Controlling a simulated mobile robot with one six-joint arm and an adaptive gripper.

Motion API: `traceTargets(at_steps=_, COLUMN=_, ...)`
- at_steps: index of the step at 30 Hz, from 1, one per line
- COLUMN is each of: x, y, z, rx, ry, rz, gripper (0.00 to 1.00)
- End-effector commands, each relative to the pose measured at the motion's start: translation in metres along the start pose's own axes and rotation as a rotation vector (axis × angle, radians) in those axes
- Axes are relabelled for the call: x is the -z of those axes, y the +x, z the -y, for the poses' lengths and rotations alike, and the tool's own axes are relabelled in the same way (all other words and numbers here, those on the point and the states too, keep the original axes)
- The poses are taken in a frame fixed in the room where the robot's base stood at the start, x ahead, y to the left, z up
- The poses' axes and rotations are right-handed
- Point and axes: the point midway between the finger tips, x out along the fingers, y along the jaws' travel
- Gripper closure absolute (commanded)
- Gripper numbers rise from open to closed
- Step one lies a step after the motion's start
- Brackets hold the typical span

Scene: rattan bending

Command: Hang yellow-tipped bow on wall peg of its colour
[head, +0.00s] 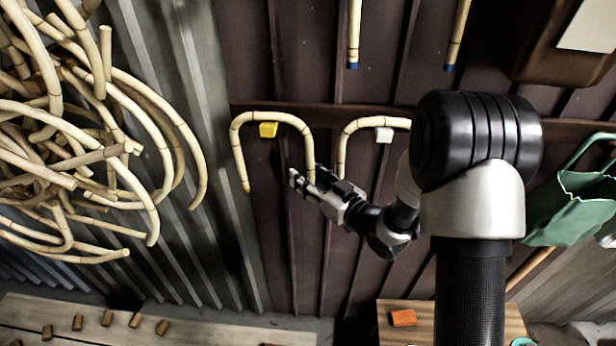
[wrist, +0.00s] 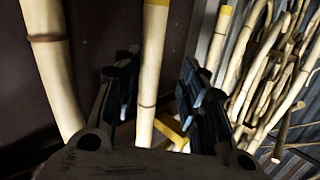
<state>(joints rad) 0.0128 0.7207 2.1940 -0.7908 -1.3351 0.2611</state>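The yellow-tipped bow (head: 272,115) is an upside-down U of pale cane against the dark wall. Its arch passes over the yellow peg (head: 268,130) and looks to rest on it. Its left leg hangs free, with a yellow end. My gripper (head: 308,178) is at the lower right leg and hides that leg's end in the head view. In the wrist view, this leg (wrist: 152,75) stands between the fingers of my gripper (wrist: 160,88), with a clear gap on its right side. The fingers are open. The yellow peg (wrist: 172,131) shows partly behind the leg.
A second bow (head: 345,145) hangs at the white peg (head: 384,134), close to the right of my gripper. Two blue-tipped canes (head: 354,30) hang above. A heap of bent canes (head: 70,130) fills the left.

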Motion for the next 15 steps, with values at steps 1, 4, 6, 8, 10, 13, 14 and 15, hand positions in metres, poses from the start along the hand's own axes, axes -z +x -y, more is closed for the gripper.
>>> traceTargets(at_steps=1, x=0.000, y=-0.002, z=0.000, rx=-0.001, ry=0.000, rz=0.000, gripper=0.61)
traceTargets(at_steps=4, x=0.000, y=-0.012, z=-0.001, rx=-0.003, ry=0.001, rz=0.000, gripper=0.61)
traceTargets(at_steps=6, x=0.001, y=-0.023, z=-0.001, rx=-0.004, ry=0.000, rz=-0.001, gripper=0.61)
traceTargets(at_steps=8, x=0.000, y=-0.036, z=-0.002, rx=-0.006, ry=0.001, rz=0.000, gripper=0.61)
traceTargets(at_steps=10, x=0.001, y=-0.052, z=-0.002, rx=-0.006, ry=0.002, rz=-0.001, gripper=0.61)
traceTargets(at_steps=13, x=0.001, y=-0.074, z=-0.002, rx=-0.006, ry=0.002, rz=-0.001, gripper=0.61)
traceTargets(at_steps=14, x=0.000, y=-0.080, z=-0.002, rx=-0.006, ry=0.002, rz=-0.001, gripper=0.61)
traceTargets(at_steps=15, x=0.000, y=-0.087, z=-0.002, rx=-0.007, ry=0.002, rz=0.000, gripper=0.61)
